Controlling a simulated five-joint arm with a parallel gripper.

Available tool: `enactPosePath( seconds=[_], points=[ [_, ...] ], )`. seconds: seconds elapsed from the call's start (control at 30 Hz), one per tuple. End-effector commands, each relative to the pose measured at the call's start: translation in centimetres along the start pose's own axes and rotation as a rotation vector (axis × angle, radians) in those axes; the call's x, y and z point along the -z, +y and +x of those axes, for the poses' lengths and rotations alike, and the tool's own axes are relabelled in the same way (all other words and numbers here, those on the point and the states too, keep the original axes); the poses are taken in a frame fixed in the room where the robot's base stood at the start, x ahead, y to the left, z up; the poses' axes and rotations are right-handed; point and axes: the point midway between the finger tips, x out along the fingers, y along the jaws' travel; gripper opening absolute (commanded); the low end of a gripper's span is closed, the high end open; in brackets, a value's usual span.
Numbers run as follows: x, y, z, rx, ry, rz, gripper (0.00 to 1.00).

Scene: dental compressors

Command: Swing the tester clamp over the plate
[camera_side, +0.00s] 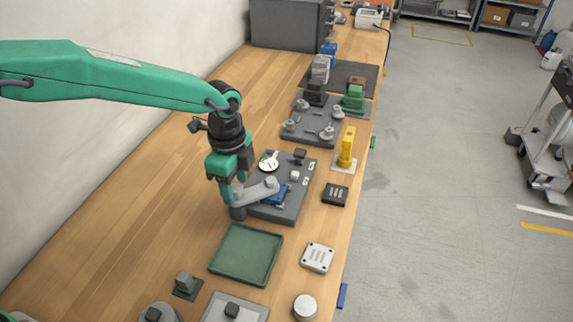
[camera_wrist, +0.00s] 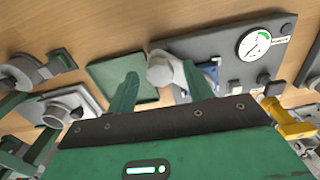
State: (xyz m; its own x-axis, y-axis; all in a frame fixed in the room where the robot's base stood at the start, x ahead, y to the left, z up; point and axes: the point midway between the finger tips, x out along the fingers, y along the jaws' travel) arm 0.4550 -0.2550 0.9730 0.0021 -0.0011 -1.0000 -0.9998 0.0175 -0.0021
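The tester is a dark grey base (camera_side: 291,212) with a round white gauge (camera_side: 269,164); the wrist view shows the gauge (camera_wrist: 254,45) at the upper right. A blue plate (camera_side: 282,197) lies on the base. The light grey clamp arm (camera_side: 255,191) runs from a dark post (camera_side: 237,212) at the base's left edge to a round end beside or above the plate; I cannot tell which. My gripper (camera_side: 226,198) points down at the arm's post end. In the wrist view its fingers (camera_wrist: 162,92) are apart, with the clamp's grey round part (camera_wrist: 160,69) showing between them.
An empty green tray (camera_side: 246,254) lies in front of the tester. A yellow upright device (camera_side: 347,148), a small black block (camera_side: 336,194) and a white perforated block (camera_side: 317,257) stand to the right. Another grey fixture (camera_side: 313,126) stands behind. Bare wood is free at left.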

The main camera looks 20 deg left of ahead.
Motion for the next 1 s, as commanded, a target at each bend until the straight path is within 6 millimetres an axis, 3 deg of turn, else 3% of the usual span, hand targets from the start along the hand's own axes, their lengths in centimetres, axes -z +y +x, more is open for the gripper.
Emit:
enactPosePath(
  seconds=[0.27, 0.8, 1.0],
  points=[
    [0.0, 0.0, -0.5, 0.000, 0.000, -0.002, 0.52],
    [0.0, 0.0, -6.6, 0.002, 0.001, 0.000, 0.52],
    [0.0, 0.0, -7.7, 0.000, 0.000, 0.000, 0.52]
  ],
)
